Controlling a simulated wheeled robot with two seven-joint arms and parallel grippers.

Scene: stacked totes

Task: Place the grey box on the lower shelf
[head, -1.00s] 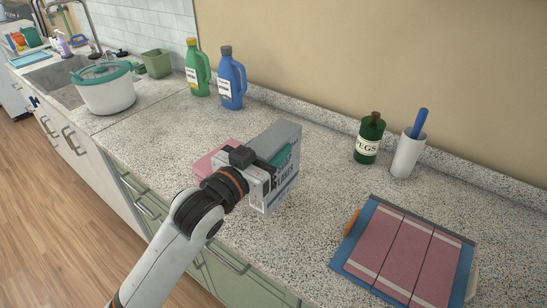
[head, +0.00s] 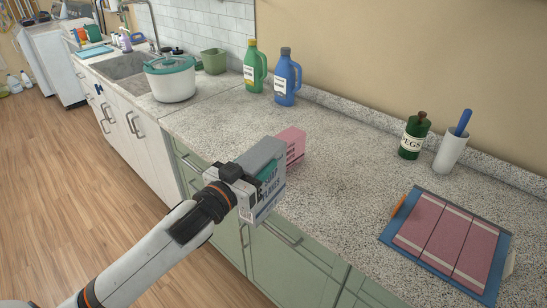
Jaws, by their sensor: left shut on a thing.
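The grey box (head: 262,152), printed with dark lettering that seems to read "soap flakes", is in my left gripper (head: 252,175). The gripper is shut on it, with a teal part of its label showing by the fingers. The box is held near the counter's front edge, in front of a pink box (head: 291,145) that stands on the counter and is partly hidden by it. No lower shelf can be made out in the head view. My right gripper is not in view.
The speckled counter (head: 340,185) is clear in the middle. Green (head: 255,67) and blue (head: 287,78) jugs, a dark green bottle (head: 413,137) and a white cup (head: 451,153) stand along the back. A blue-edged pink panel (head: 433,223) lies right. Green cabinets (head: 290,265) are below.

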